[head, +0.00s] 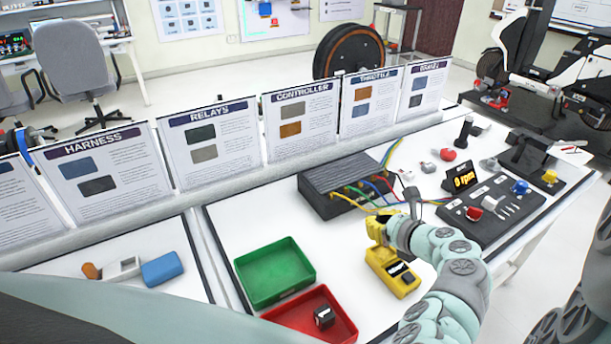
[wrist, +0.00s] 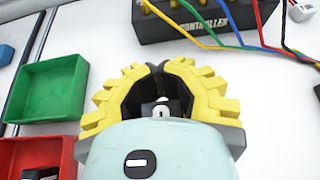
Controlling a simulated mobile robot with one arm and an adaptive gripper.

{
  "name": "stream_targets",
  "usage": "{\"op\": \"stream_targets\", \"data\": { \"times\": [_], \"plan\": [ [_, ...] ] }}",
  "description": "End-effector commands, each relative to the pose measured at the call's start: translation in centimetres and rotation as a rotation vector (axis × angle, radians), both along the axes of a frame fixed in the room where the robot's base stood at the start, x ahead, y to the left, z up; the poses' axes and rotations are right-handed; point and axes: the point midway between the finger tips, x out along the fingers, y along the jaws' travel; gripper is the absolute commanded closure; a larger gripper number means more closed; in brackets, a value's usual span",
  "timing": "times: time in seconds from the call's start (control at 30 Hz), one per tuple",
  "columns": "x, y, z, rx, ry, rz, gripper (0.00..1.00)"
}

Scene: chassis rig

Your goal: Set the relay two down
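My gripper (wrist: 159,72) has chunky yellow fingers with dark inner pads. Its tips lie close together in the wrist view. A small black-and-white piece shows between the fingers near the palm, and I cannot tell what it is. No relay is clearly visible at the tips. In the head view my gripper (head: 377,228) is over the table, right of the green tray. A black relay-like block with a light top (head: 323,316) lies in the red tray (head: 345,328); I cannot read its number.
The green tray (head: 275,272) looks empty and stands behind the red one. The black controller box (head: 343,187) with coloured wires stands behind my gripper. A dark panel (head: 492,212) with small parts and an rpm display (head: 463,180) are at the right. Information boards line the back edge.

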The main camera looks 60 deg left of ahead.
Motion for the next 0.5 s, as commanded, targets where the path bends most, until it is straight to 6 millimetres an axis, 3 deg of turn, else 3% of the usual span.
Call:
{"op": "stream_targets", "data": {
  "times": [0.5],
  "plan": [
    [0.2, -0.5, -3.8, 0.000, -0.001, -0.004, 1.00]
  ]
}}
